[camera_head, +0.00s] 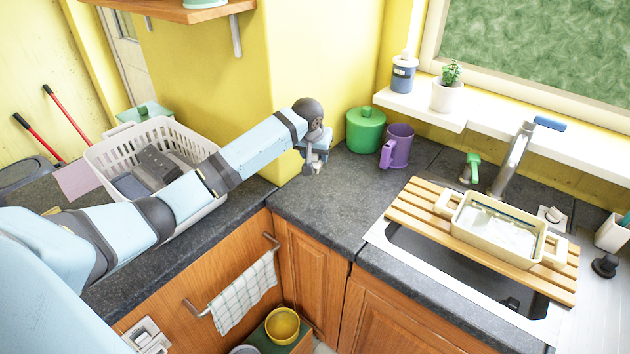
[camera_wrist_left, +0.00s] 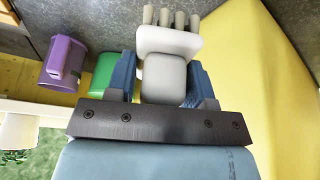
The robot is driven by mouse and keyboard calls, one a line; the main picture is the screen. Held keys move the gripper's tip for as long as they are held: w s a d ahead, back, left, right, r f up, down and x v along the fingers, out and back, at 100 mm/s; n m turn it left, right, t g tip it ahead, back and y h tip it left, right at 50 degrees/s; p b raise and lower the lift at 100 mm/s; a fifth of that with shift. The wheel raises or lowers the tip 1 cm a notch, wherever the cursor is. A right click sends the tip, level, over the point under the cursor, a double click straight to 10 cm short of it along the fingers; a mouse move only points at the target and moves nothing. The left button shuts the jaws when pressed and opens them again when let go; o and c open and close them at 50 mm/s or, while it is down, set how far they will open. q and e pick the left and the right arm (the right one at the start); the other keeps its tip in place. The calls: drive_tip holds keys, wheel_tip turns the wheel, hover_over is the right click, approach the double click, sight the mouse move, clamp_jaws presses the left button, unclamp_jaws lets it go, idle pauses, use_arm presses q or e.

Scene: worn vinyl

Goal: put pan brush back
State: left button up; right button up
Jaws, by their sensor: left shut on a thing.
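My left gripper (camera_head: 316,158) is over the dark worktop near the yellow wall corner. In the left wrist view my left gripper (camera_wrist_left: 162,78) has its blue fingers on either side of the pan brush (camera_wrist_left: 168,42), which has a white and grey body and a row of grey bristle tufts at its far end. The gripper is shut on this brush. In the head view only a small part of the brush shows under the gripper, and I cannot tell whether it touches the worktop. My right gripper is not in view.
A green lidded pot (camera_head: 365,131) and a purple mug (camera_head: 397,148) stand right of the gripper. A white basket (camera_head: 190,137) is at the left. A slatted board (camera_head: 420,204) with a cream dish (camera_head: 482,240) lies across the sink. The worktop between is clear.

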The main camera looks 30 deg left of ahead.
use_arm(q)
wheel_tip(320, 180, down, 6)
drive_tip(key=shift+r, duration=0.15)
wheel_tip(320, 180, down, 4)
drive_tip(key=shift+f, duration=0.2)
drive_tip(key=o, duration=0.9)
drive_tip(key=shift+f, duration=0.1)
drive_tip(key=shift+c, duration=0.2)
drive_tip(key=shift+s+r, duration=0.15)
drive_tip(key=shift+r, duration=0.3)
drive_tip(key=v, duration=1.1)
drive_tip(key=shift+r, duration=0.2)
drive_tip(key=shift+s+d, duration=0.15)
